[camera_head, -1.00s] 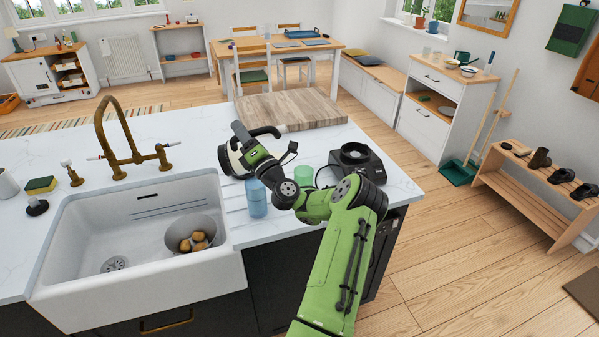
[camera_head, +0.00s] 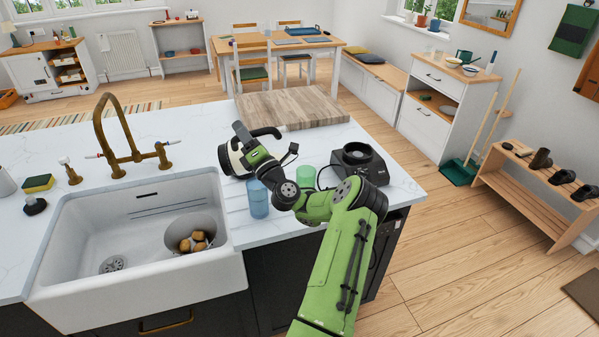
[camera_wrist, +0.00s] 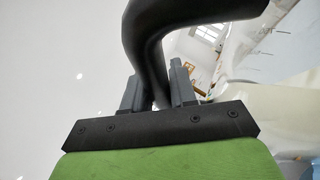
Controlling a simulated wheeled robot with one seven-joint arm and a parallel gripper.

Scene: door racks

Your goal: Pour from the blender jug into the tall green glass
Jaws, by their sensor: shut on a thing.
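The blender jug (camera_head: 231,160) is pale with a dark rim and a black handle (camera_head: 266,132). It is tipped well over above the counter, left of my arm. My gripper (camera_head: 247,139) is shut on the handle; in the wrist view the fingers (camera_wrist: 158,88) stand on either side of the black handle (camera_wrist: 148,50). The tall green glass (camera_head: 304,176) stands on the counter to the right of the jug, its lower part hidden by my arm. The jug's mouth is not over the glass. The jug's contents cannot be seen.
A blue glass (camera_head: 257,200) stands close to my arm, near the sink. The black blender base (camera_head: 357,163) is right of the green glass. A wooden board (camera_head: 292,107) lies behind.

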